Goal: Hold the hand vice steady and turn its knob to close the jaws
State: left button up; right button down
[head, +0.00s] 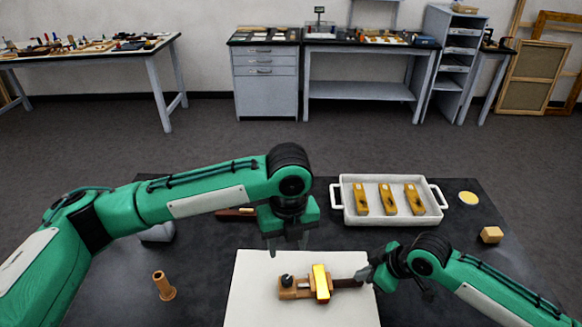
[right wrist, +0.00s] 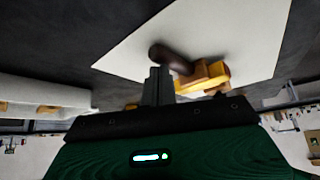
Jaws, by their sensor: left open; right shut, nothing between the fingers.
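The hand vice (head: 292,292) lies on a white board, a wooden body with a small dark knob (head: 287,281) at its left end. A shiny gold piece (head: 321,281) sits across its middle, and a dark handle (head: 347,283) points right. My left gripper (head: 288,247) is open and empty, pointing down over the board's far edge, above the vice. My right gripper (head: 366,274) is shut and empty by the handle's end; whether it touches is unclear. In the right wrist view, the shut fingers (right wrist: 157,82) stand beside the brown handle (right wrist: 168,57).
The white board (head: 255,270) lies on a dark table. Behind it, a white tray (head: 338,204) holds three gilded pieces. A wooden peg (head: 162,286) stands at left; a wooden block (head: 491,235) and yellow disc (head: 468,198) lie at right. My left arm hides some table.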

jog(key=shift+r, duration=2.95)
jog(key=shift+d, duration=0.1)
jog(key=v, duration=1.2)
